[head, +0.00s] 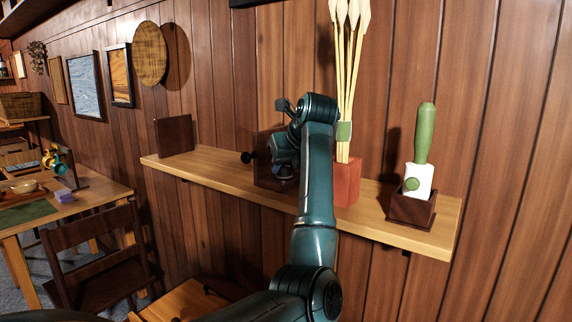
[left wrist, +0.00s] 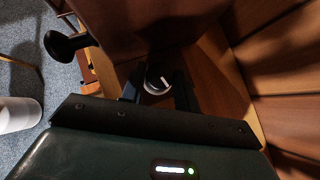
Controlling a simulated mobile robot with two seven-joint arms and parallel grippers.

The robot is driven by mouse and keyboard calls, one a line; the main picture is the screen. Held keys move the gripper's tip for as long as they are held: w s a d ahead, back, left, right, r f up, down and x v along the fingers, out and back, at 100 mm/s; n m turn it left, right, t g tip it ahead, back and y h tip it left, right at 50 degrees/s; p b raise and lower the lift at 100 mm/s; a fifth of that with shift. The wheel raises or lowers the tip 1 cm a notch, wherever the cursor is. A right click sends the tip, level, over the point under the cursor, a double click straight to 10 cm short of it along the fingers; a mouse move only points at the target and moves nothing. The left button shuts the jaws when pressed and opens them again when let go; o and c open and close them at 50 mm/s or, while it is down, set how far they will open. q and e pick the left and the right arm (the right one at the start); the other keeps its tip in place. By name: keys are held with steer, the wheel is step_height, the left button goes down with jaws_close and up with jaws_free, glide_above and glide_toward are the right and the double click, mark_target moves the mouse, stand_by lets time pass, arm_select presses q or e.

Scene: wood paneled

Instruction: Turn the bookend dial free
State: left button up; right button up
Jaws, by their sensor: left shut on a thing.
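A dark brown wooden bookend (head: 263,178) stands on the wall shelf, partly hidden behind my left arm. A black round knob (head: 246,157) sticks out of its left side; a black knob (left wrist: 65,45) also shows at the upper left of the left wrist view. In that view a small round dial (left wrist: 155,86) with a pale mark sits on the bookend's dark face. My left gripper (left wrist: 158,89) is shut on the dial, one black finger on each side. In the head view my arm hides the dial and fingertips. My right gripper is not in view.
The shelf (head: 215,160) also carries a second dark bookend (head: 174,134) at left, a red pot (head: 347,183) with tall pale stems close right of my arm, and a green-handled item (head: 424,135) in a dark box. A chair (head: 95,240) stands below left.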

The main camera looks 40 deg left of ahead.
arm_select(q)
steer(key=c, duration=0.3)
steer(key=shift+s+f+m+t+h+b, duration=0.1)
steer(key=shift+m+t+h+b, duration=0.3)
steer(key=shift+m+t+b, duration=0.45)
steer(key=shift+m+t+h, duration=0.25)
steer(key=shift+m+h, duration=0.05)
steer(key=shift+m, duration=0.45)
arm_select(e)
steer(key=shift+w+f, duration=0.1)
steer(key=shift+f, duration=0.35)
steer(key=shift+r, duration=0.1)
arm_select(q)
steer(key=o, duration=1)
steer(key=shift+a, duration=0.1)
